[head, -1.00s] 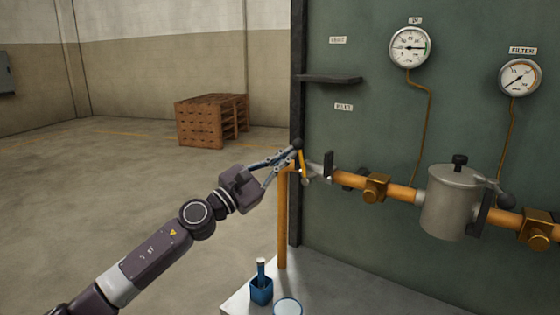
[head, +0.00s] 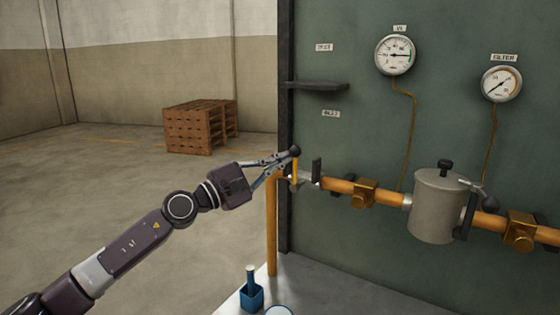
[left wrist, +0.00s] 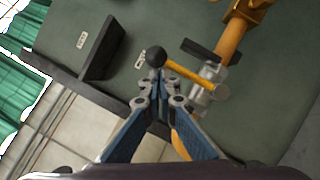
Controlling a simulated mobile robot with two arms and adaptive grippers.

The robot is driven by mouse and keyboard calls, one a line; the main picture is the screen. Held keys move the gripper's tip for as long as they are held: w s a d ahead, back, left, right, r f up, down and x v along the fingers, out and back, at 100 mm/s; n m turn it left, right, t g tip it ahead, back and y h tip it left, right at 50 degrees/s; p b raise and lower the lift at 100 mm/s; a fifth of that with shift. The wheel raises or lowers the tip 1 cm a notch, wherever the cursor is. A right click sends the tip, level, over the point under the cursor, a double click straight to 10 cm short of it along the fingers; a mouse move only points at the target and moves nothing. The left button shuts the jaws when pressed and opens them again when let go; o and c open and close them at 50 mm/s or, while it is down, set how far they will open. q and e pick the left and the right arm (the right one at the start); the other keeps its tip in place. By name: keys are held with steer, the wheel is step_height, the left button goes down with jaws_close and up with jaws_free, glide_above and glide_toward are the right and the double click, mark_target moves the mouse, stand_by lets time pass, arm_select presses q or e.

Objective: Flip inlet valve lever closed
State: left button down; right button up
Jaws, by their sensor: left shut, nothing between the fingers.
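The inlet valve lever is a yellow bar (head: 295,170) with a black ball knob (head: 295,150), at the left end of the orange pipe. In the head view it stands about upright, knob on top. In the left wrist view the lever (left wrist: 188,74) runs from the knob (left wrist: 156,57) to its pivot at the right. My left gripper (head: 286,158) is shut and empty, its fingertips just beside the lever below the knob. In the left wrist view the fingertips (left wrist: 157,80) sit close under the knob; whether they touch I cannot tell. My right gripper is out of view.
The orange pipe (head: 337,185) runs right to a grey filter pot (head: 437,210). Two gauges hang above on the green panel (head: 350,130). A dark shelf (head: 318,86) juts out above the lever. A blue holder (head: 251,297) stands below. Open floor lies left.

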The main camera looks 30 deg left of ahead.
arm_select(q)
steer(key=v, duration=1.2)
stand_by(0.4)
stand_by(0.5)
